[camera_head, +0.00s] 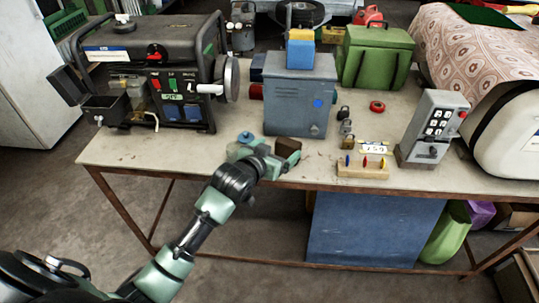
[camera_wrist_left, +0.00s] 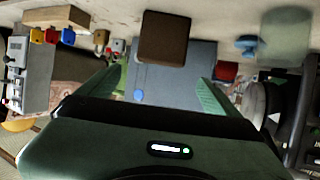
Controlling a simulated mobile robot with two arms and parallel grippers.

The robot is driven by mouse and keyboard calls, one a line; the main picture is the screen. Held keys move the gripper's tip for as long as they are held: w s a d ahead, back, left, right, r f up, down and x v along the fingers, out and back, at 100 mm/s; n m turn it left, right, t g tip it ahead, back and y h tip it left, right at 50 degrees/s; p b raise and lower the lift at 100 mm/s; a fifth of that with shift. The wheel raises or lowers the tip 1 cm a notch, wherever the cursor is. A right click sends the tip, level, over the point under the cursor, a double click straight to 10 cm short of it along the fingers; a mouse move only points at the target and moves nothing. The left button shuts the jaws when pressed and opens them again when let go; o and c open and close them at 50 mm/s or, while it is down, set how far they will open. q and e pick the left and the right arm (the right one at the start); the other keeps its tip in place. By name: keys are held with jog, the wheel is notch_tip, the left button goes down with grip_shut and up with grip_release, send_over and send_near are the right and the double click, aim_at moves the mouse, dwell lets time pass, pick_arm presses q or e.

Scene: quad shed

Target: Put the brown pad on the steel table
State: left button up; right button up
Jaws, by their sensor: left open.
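The brown pad (camera_head: 288,146) is a small dark brown block at the front edge of the steel table (camera_head: 210,152), which has a pale worn top. My left gripper (camera_head: 277,160) is at the table's front edge, close to the pad. In the left wrist view, which is upside down, the pad (camera_wrist_left: 165,37) stands ahead of the open fingers (camera_wrist_left: 158,92), in line with the gap between them. It looks to be resting on the tabletop, and nothing is held. The gripper partly hides the pad's lower part in the head view. My right gripper is not in view.
A generator (camera_head: 160,75) stands left on the table, a grey-blue box (camera_head: 300,95) behind the pad. A translucent jar (camera_wrist_left: 285,35) and blue knob (camera_wrist_left: 247,45) are beside the pad. A wooden block with coloured pegs (camera_head: 362,170) and a grey control box (camera_head: 432,127) stand to the right.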

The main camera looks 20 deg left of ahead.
pick_arm(q)
jog(key=d+v, duration=0.1)
jog(key=v, duration=0.5)
jog(key=s+f+g, duration=0.2)
jog(key=s+f, duration=0.3)
jog(key=f, duration=0.7)
jog(key=s+f+g, duration=0.2)
jog(key=s+f, duration=0.2)
jog(key=f, duration=0.8)
jog(key=s+f+g, duration=0.1)
jog(key=s+f, duration=0.4)
jog(key=f, duration=0.7)
jog(key=s+a+f+g, duration=0.1)
jog(key=s+f+g, duration=0.1)
jog(key=s+f, duration=0.4)
jog(key=s+a+f+g+y, duration=0.1)
jog(key=s+f+g, duration=0.2)
jog(key=s, duration=1.4)
jog(key=s+a+f+m+g, duration=0.1)
jog(key=s+f+g, duration=0.1)
jog(key=s+f, duration=0.8)
jog(key=shift+s+a+f+g, duration=0.15)
jog(key=shift+s+f+g, duration=0.2)
jog(key=shift+s, duration=0.45)
